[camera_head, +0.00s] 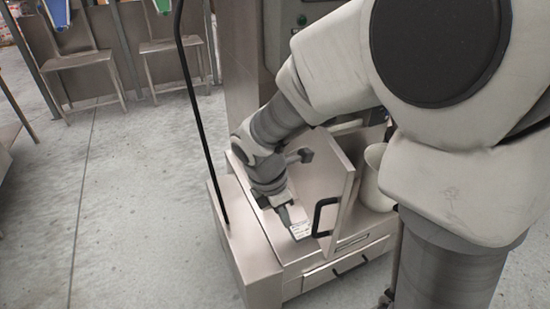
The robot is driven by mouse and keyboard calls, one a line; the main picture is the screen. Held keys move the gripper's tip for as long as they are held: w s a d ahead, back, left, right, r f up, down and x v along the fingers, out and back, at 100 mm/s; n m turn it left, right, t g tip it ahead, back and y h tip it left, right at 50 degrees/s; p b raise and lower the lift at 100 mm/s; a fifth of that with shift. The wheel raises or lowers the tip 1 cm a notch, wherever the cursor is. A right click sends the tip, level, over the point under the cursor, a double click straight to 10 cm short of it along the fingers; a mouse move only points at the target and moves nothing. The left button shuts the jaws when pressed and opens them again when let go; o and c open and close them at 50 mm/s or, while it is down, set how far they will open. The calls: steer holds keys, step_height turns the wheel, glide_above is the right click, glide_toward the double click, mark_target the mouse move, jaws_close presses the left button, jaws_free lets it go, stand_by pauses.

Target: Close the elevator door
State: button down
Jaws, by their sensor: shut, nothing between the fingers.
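An upright metal panel with a black bar handle (322,216), which looks like the door (347,192), stands swung out from the metal machine (238,60). It shows partly edge-on, and my arm covers part of the machine behind it. My gripper (288,221) is shut and empty, pointing down at the left of the door and its handle. A small gap shows between gripper and handle; I cannot tell its depth. A small white label or card (301,230) lies just beside the fingertips.
A low metal base (238,235) with a thin black upright pole (192,95) stands left of my gripper. A white bin (371,180) is right of the door. A drawer with a black handle (350,264) is below. Metal stands (85,62) are at the back left. Grey floor (140,190) is clear at left.

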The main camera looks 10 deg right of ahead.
steer(key=w+d+f+b, duration=0.1)
steer(key=w+d+f, duration=0.1)
steer(key=d+f, duration=0.3)
steer(key=shift+x, duration=1.45)
steer(key=shift+s, duration=0.2)
